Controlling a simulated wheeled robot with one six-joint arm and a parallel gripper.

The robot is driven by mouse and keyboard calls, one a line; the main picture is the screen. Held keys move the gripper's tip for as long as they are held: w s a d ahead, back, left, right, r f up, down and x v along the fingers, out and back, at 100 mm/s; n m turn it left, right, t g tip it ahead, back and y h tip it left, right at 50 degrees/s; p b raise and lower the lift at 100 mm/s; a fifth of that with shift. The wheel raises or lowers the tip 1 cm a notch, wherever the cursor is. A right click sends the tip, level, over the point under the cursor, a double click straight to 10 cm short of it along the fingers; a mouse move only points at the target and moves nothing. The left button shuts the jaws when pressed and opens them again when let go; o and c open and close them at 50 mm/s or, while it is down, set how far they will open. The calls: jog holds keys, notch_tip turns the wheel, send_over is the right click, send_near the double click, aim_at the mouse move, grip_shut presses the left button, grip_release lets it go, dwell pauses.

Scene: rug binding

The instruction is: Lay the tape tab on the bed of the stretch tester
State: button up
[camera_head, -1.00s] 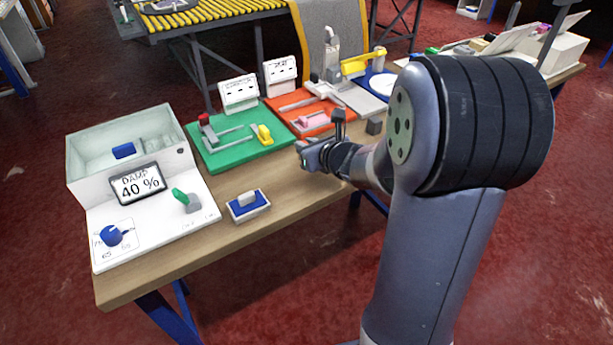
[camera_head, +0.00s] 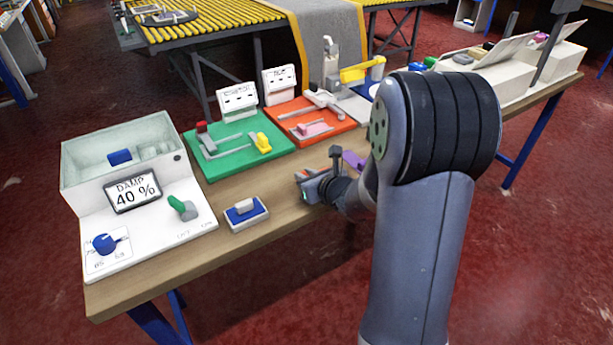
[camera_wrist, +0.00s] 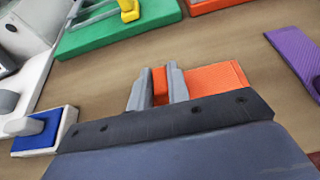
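My gripper (camera_head: 308,186) is over the wooden table's front right part, low. In the wrist view, the two grey fingers (camera_wrist: 159,88) close on an orange tab (camera_wrist: 217,78), which fills the gap and spreads flat to the right. I take it as the tape tab; a bit of its orange shows at the fingertips in the head view (camera_head: 303,175). Two testers stand ahead: a green one (camera_head: 263,122) with a yellow piece and grey bars, and an orange-red one (camera_head: 345,124) with a pink piece. Their signs are too small to read, so I cannot tell which is the stretch tester.
A purple piece (camera_head: 353,160) lies right of the gripper. A blue pad with a white grip (camera_head: 246,212) and a white damp box reading 40 % (camera_head: 196,222) stand left. Bare wood lies between the gripper and the testers.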

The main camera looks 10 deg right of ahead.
jog(key=o, duration=0.4)
jog(key=shift+r, duration=0.1)
